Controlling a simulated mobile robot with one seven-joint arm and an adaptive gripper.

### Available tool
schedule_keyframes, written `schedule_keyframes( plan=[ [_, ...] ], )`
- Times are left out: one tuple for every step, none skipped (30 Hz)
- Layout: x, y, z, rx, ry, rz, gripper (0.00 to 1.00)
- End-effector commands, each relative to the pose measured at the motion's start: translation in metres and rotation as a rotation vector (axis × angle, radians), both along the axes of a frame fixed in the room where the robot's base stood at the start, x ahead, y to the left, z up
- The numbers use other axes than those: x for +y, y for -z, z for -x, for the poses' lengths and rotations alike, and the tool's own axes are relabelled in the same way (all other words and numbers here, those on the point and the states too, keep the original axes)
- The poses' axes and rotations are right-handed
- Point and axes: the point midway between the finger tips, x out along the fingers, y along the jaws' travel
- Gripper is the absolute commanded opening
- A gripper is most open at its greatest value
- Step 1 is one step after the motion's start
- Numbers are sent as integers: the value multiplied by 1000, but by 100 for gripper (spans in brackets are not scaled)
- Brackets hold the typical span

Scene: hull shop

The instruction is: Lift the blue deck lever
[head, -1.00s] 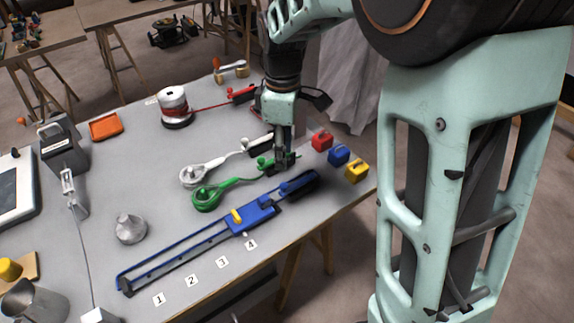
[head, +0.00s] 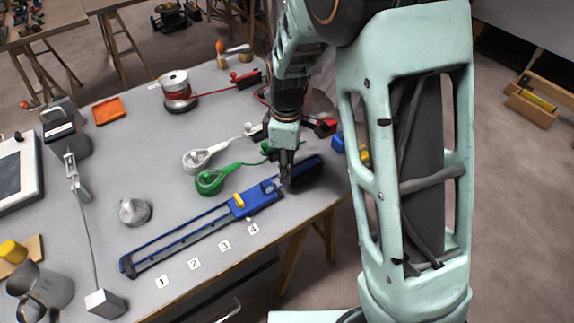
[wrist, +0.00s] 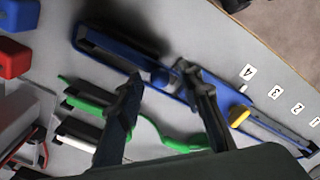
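The blue deck lever (head: 305,168) is a long blue arm on a dark base at the upper right end of the blue line, near the table's right edge. In the wrist view the lever (wrist: 108,52) runs from upper left to a round blue knob (wrist: 160,77). My gripper (head: 283,182) points down at the lever's knob end and partly hides it in the head view. In the wrist view my gripper (wrist: 158,78) is open, one finger on each side of the knob. I cannot tell whether the fingers touch it.
A blue slider (head: 254,201) with a yellow peg sits on the rail beside the number tags. Green (head: 210,181) and white (head: 197,160) rope coils with levers lie close behind. Red and blue blocks (wrist: 14,58) stand nearby.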

Motion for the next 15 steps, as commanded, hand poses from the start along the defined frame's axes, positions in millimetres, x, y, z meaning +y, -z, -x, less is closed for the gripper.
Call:
schedule_keyframes(
  plan=[
    [0, 0, 0, 0, 0, 0, 34],
    [0, 0, 0, 0, 0, 0, 34],
    [0, 0, 0, 0, 0, 0, 33],
    [0, 0, 0, 0, 0, 0, 29],
    [0, 0, 0, 0, 0, 0, 26],
    [0, 0, 0, 0, 0, 0, 22],
    [0, 0, 0, 0, 0, 0, 18],
    [0, 0, 0, 0, 0, 0, 15],
    [0, 0, 0, 0, 0, 0, 11],
    [0, 0, 0, 0, 0, 0, 7],
    [0, 0, 0, 0, 0, 0, 4],
    [0, 0, 0, 0, 0, 0, 0],
    [0, 0, 0, 0, 0, 0, 0],
    [0, 0, 0, 0, 0, 0, 0],
    [0, 0, 0, 0, 0, 0, 0]
  ],
)
